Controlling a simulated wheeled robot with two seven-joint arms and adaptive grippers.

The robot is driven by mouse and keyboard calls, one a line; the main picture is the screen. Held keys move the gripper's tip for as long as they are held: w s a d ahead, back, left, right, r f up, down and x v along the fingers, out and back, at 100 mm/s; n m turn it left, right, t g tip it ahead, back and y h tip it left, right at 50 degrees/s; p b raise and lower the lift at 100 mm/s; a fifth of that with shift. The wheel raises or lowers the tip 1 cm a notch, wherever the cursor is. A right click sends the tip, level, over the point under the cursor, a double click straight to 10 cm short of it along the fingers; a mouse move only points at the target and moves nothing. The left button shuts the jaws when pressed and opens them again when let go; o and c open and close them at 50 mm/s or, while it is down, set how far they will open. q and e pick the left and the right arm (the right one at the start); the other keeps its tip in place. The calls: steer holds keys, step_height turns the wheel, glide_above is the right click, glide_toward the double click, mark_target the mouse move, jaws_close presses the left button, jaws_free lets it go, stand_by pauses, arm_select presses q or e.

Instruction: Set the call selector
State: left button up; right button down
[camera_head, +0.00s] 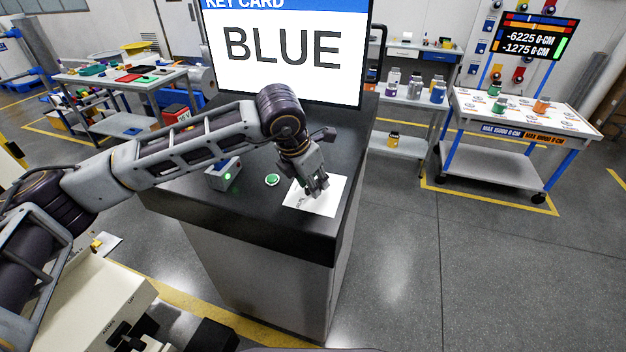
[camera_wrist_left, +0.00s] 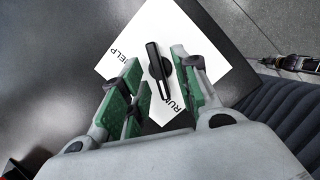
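The call selector is a black bar-shaped knob (camera_wrist_left: 160,70) with a pale line along it, on a white plate (camera_head: 322,209) lettered HELP and RUN on the dark counter. In the left wrist view, the bar's lower end lies close to RUN and HELP is off to the left. My left gripper (camera_head: 318,186) is over the plate. In the left wrist view its green-padded fingers (camera_wrist_left: 158,75) are open, one on each side of the knob, with gaps showing. In the head view the gripper hides the knob. My right gripper is not in view.
A green button (camera_head: 272,180) and a small grey box (camera_head: 223,174) with a green light sit left of the plate. A screen (camera_head: 285,50) reading KEY CARD BLUE stands behind. The counter (camera_head: 255,218) ends close to the plate's right side. Open floor lies to the right.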

arm_select(q)
steer(key=shift+d+f, duration=0.1)
steer(key=shift+f, duration=0.25)
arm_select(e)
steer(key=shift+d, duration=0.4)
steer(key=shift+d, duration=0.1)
arm_select(q)
steer(key=shift+w, duration=0.1)
jaws_close()
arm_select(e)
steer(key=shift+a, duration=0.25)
